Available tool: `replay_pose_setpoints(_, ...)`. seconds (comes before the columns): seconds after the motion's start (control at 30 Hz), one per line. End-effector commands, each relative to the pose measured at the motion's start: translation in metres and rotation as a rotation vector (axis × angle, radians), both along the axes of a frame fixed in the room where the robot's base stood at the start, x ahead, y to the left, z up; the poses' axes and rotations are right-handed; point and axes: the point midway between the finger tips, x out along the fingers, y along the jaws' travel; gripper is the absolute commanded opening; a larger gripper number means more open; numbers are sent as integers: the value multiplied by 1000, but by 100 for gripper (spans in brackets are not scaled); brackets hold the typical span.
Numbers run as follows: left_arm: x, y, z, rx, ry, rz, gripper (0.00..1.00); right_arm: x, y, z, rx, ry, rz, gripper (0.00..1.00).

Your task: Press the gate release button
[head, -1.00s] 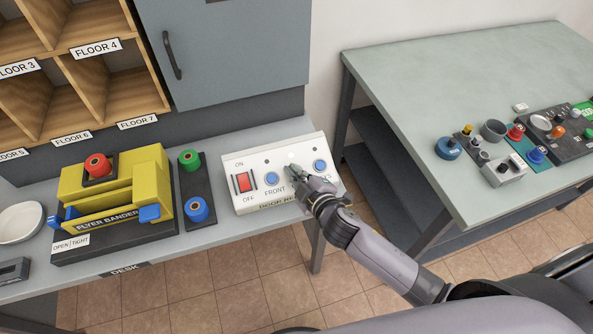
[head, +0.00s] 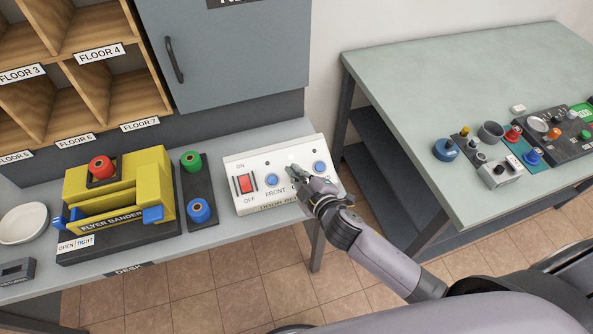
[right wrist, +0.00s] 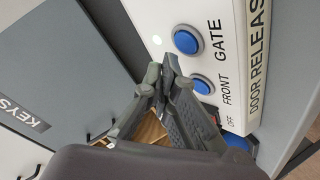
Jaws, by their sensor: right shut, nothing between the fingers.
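The white door release panel (head: 240,203) sits on the desk with a red ON/OFF switch and blue buttons. In the right wrist view the blue GATE button (right wrist: 187,40) is in plain sight beside the FRONT button (right wrist: 203,84). A small white light glows by the GATE button. In the head view my right gripper (head: 292,172) covers the panel's middle and hides the GATE button. The FRONT button (head: 272,180) shows left of it, another blue button (head: 320,167) right. My right gripper is shut and empty, fingertips close to the panel; contact cannot be told. My left gripper is out of view.
A grey cabinet (head: 235,60) rises behind. A green-grey table (head: 440,80) with several small controls is on the right.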

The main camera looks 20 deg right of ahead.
Motion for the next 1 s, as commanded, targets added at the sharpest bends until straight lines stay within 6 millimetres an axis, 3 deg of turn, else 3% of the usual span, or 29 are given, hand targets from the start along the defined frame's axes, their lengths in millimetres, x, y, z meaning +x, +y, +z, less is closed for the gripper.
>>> replay_pose_setpoints(0.4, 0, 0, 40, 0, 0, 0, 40, -18, -1, 40, 2, 1, -1, 0)
replay_pose_setpoints(1.0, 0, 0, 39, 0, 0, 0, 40, -19, -1, 40, 1, 0, 0, 0)
